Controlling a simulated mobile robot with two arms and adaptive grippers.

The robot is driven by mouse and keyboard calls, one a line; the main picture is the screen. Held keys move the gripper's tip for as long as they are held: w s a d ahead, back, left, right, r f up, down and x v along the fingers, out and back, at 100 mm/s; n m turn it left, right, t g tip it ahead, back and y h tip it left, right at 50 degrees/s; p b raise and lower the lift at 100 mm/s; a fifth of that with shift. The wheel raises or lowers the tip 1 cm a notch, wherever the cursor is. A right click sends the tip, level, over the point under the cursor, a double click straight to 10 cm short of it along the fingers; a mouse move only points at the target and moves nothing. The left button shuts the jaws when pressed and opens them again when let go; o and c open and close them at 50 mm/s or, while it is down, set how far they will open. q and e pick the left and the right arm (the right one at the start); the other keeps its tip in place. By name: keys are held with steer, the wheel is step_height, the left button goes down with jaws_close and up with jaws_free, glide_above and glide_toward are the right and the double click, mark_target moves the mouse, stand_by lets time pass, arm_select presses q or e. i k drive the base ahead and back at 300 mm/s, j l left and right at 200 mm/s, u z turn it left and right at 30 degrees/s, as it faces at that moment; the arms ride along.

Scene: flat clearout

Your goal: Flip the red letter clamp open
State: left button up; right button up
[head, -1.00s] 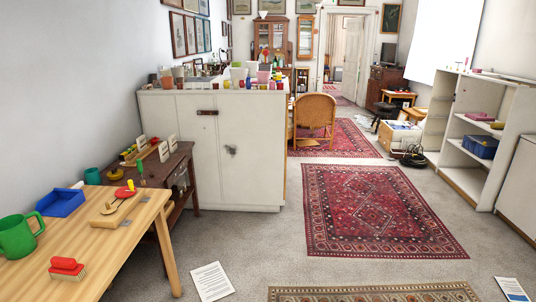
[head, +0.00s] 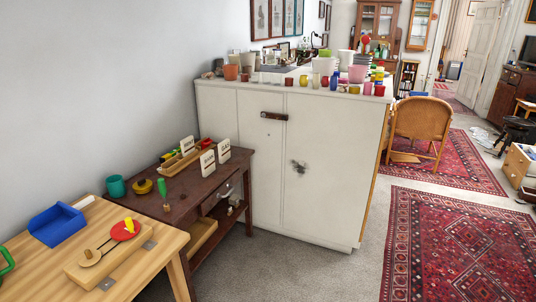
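A wooden board (head: 92,268) lies on the light wooden table at the lower left. On it are a thin wire piece, a round wooden knob (head: 89,257) and a flat red disc (head: 120,232) with a yellow peg. A small red thing (head: 206,143) also shows at a wooden tray on the dark side table. I cannot tell for sure which red thing is the letter clamp, or whether it is open or shut. Neither of my grippers is in view.
The light table (head: 30,270) also holds a blue tray (head: 57,225) and a partly cut-off green mug (head: 5,262). The dark table (head: 185,205) bears a teal cup (head: 116,186), a green-handled tool (head: 162,190) and white cards. A white cabinet (head: 260,160) stands behind; carpet is clear in front.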

mark_target(205, 143)
steer(key=i+l+u, duration=0.8)
